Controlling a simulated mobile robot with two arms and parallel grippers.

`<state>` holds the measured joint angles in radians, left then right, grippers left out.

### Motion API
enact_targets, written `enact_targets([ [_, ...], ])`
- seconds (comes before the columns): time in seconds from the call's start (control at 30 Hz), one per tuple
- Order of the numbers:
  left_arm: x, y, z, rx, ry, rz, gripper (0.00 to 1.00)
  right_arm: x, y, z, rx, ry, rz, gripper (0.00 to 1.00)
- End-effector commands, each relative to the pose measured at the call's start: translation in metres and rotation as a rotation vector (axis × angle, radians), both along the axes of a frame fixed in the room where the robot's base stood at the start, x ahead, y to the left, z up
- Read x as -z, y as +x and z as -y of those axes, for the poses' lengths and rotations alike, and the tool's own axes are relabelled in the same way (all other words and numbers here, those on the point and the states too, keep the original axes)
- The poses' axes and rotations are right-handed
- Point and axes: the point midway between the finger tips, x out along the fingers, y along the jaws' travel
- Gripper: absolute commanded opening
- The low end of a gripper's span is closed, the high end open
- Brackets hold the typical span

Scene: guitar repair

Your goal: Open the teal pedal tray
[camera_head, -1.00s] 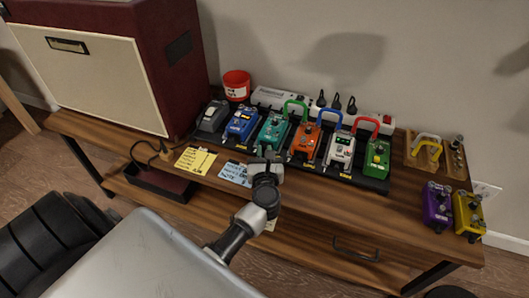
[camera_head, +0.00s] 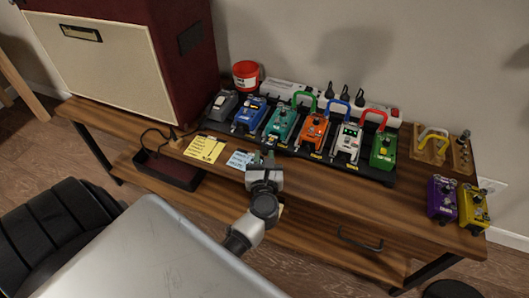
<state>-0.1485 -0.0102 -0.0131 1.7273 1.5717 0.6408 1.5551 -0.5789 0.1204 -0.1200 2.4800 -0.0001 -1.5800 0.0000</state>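The teal pedal (camera_head: 279,124) stands on the black pedalboard (camera_head: 375,174) on the wooden table, between the blue pedal (camera_head: 248,115) and the orange pedal (camera_head: 313,130). A green cable arches from it to the orange pedal. No separate tray under the teal pedal can be made out. My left gripper (camera_head: 262,157) is in front of and below the teal pedal, by the board's front edge. Its tips are small and dark, and their opening is unclear. Nothing shows held in it. My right gripper is out of view.
Yellow (camera_head: 205,149) and pale blue (camera_head: 240,160) notes lie by the board. A black handle (camera_head: 360,240) is on the table's front. An open tray (camera_head: 170,170) is below at left. Purple (camera_head: 442,199) and yellow (camera_head: 472,207) pedals stand at right. An amplifier (camera_head: 105,70) fills the left.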

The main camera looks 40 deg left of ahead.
Motion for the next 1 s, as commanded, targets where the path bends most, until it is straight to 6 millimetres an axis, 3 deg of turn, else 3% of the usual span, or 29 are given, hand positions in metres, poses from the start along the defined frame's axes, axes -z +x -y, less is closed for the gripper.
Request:
enact_targets([
  [0.23,0.001,-0.014,0.010,0.001,-0.001,-0.002,0.27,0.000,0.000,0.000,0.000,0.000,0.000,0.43],
  [0.7,0.001,-0.081,0.058,0.000,0.000,-0.002,0.27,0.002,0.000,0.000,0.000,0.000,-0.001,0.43],
  [1.0,0.000,-0.088,0.064,-0.001,0.000,0.000,0.27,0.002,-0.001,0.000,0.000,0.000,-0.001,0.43],
])
